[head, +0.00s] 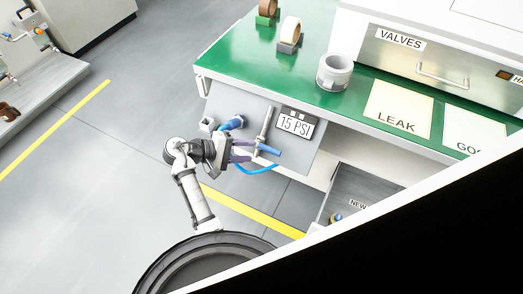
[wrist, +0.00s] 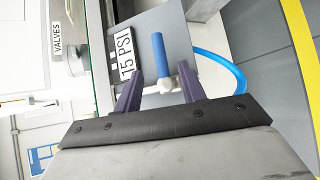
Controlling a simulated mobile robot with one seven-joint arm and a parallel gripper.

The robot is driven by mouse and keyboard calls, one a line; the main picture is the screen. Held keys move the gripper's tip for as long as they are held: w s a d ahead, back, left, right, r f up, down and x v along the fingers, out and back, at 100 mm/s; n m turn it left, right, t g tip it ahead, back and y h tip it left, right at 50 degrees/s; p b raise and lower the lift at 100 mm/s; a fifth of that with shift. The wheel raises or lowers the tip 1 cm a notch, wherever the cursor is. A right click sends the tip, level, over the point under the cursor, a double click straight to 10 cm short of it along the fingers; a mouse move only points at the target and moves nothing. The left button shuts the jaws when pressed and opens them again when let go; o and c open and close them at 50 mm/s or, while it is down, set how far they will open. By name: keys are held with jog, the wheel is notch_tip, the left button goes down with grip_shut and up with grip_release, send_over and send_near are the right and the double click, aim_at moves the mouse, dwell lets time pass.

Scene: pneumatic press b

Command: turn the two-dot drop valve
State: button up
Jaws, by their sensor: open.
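A valve with a blue lever (head: 268,149) sits on the grey panel below the green bench, near the 15 PSI label (head: 295,123). In the wrist view, the blue lever (wrist: 159,52) points up from a pale fitting (wrist: 168,84). My gripper (head: 251,151) is open, its purple fingers pointing at this valve. In the wrist view, my gripper (wrist: 161,82) has one finger on each side of the fitting; I cannot tell whether either touches it. Two small white marks show above the label; I cannot make out dots on the valve itself.
Another blue fitting (head: 233,123) is on the panel just behind my gripper. A blue hose (head: 258,168) curves below the valve. The green bench top (head: 245,60) overhangs, with tape rolls and a grey ring (head: 334,72). An open drawer (head: 352,190) is to the right.

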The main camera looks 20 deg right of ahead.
jog(key=v, duration=0.4)
